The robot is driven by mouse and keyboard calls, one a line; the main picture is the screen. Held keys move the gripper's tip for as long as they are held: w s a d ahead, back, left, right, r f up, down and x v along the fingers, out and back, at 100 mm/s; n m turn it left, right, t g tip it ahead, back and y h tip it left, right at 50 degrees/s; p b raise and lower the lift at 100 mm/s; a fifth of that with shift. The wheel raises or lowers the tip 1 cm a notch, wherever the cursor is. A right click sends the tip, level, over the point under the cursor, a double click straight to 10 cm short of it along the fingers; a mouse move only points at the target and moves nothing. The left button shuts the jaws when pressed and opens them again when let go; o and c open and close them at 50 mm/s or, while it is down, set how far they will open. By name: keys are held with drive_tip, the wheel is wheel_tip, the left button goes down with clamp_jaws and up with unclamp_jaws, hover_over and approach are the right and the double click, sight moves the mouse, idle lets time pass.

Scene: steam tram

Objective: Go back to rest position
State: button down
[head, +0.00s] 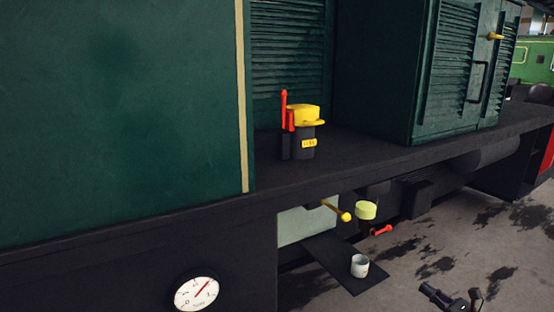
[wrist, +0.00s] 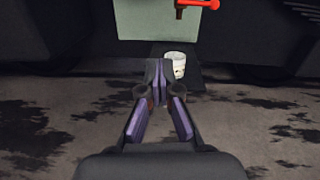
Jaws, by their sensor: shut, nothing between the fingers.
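My gripper (wrist: 158,75) is shut and empty in the wrist view, its fingertips together. It points toward a white cup (wrist: 175,64) and overlaps the cup's lower left edge in the picture; the gap between them is hard to judge. In the head view the cup (head: 359,266) stands upright on a dark plate (head: 345,277) low on the tram's side. A dark part of my arm shows at the bottom right of the head view, well to the right of the cup.
A red-handled tap (wrist: 196,4) is above the cup; its handle (head: 381,230) also shows in the head view. A yellow-knobbed lever (head: 345,216) is beside it. A yellow-topped black device (head: 303,130) stands on the ledge. A gauge (head: 196,293) is lower left. The stained floor (head: 500,240) is open at right.

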drive_tip(key=w+a+r+n+g+y+p, duration=0.1)
drive_tip(key=a+r+n+g+y+p, duration=0.65)
drive_tip(key=a+r, duration=1.1)
drive_tip(key=s+a+r+n+g+h+p, duration=0.1)
drive_tip(key=s+a+r+n+g+p, duration=0.1)
drive_tip(key=s+a+r+n, duration=0.3)
drive_tip(key=s+a+r+n+g+p, duration=0.2)
drive_tip(key=a+r+g, duration=0.15)
drive_tip(key=a, duration=0.35)
drive_tip(key=s+a+r+n+g+h+p, duration=0.1)
drive_tip(key=s+a+r+n+g+p, duration=0.15)
drive_tip(key=a+r, duration=0.3)
drive_tip(key=s+a+r+n+g+h+p, duration=0.2)
drive_tip(key=s+a+r+n+h+p, duration=0.15)
drive_tip(key=s, duration=0.55)
drive_tip(key=s+a+r+n+g+h+p, duration=0.25)
drive_tip(key=s+n+p, duration=0.2)
drive_tip(key=s, duration=0.35)
drive_tip(key=s+d+r+n+t+h+p, duration=0.2)
drive_tip(key=s+d+r+n+h+p, duration=0.2)
drive_tip(key=s+d, duration=0.7)
drive_tip(key=s+r+h+p, duration=0.2)
drive_tip(key=s+h+p, duration=0.1)
drive_tip(key=h+p, duration=0.1)
drive_tip(key=shift+s+d+h+p, duration=0.3)
drive_tip(key=shift+s+d+h, duration=0.05)
drive_tip(key=shift+s, duration=0.05)
